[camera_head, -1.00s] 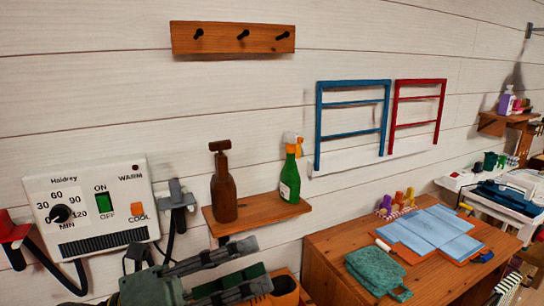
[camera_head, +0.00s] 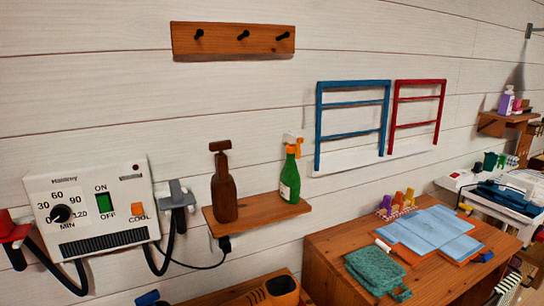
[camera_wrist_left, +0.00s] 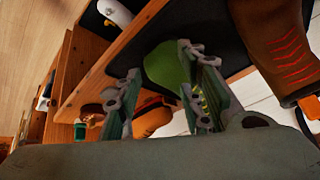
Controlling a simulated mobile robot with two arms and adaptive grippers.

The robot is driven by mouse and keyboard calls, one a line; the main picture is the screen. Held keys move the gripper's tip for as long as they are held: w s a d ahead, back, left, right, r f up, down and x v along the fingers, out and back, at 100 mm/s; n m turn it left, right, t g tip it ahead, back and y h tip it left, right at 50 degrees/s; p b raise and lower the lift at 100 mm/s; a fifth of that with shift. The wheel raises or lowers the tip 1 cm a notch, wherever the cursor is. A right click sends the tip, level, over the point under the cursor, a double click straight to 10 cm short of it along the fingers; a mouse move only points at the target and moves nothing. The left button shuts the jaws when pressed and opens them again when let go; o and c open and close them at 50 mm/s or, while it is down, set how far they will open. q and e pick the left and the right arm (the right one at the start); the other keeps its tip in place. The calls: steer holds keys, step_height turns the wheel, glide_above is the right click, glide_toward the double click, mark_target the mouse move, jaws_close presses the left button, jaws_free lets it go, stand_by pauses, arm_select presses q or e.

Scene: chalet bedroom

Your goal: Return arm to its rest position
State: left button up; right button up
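My left gripper (camera_wrist_left: 162,88) shows in the left wrist view. Its two fingers are spread apart, with nothing visible held between them. Beyond the fingers are a rounded green thing (camera_wrist_left: 165,65) and an orange thing (camera_wrist_left: 151,121), partly hidden by the fingers. Neither of my arms shows in the head view now. My right gripper is in no view.
In the head view, a wall shelf (camera_head: 262,213) holds a brown bottle (camera_head: 224,190) and a green spray bottle (camera_head: 290,178). A hairdryer control box (camera_head: 92,206) hangs at left. A wooden desk (camera_head: 335,258) stands at right. A brown boot (camera_wrist_left: 270,35) fills the wrist view's upper right.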

arm_select(q)
steer(key=s+d+f+g+h, duration=0.1)
steer(key=s+d+f+g, duration=0.15)
steer(key=s, duration=0.45)
step_height(320, 180, down, 29)
steer(key=s+a+g, duration=0.1)
steer(key=s+g, duration=0.1)
steer(key=s, duration=0.1)
steer(key=s+a+f, duration=0.3)
steer(key=s+f, duration=1)
steer(key=s, duration=0.2)
steer(key=shift+f+g, duration=0.35)
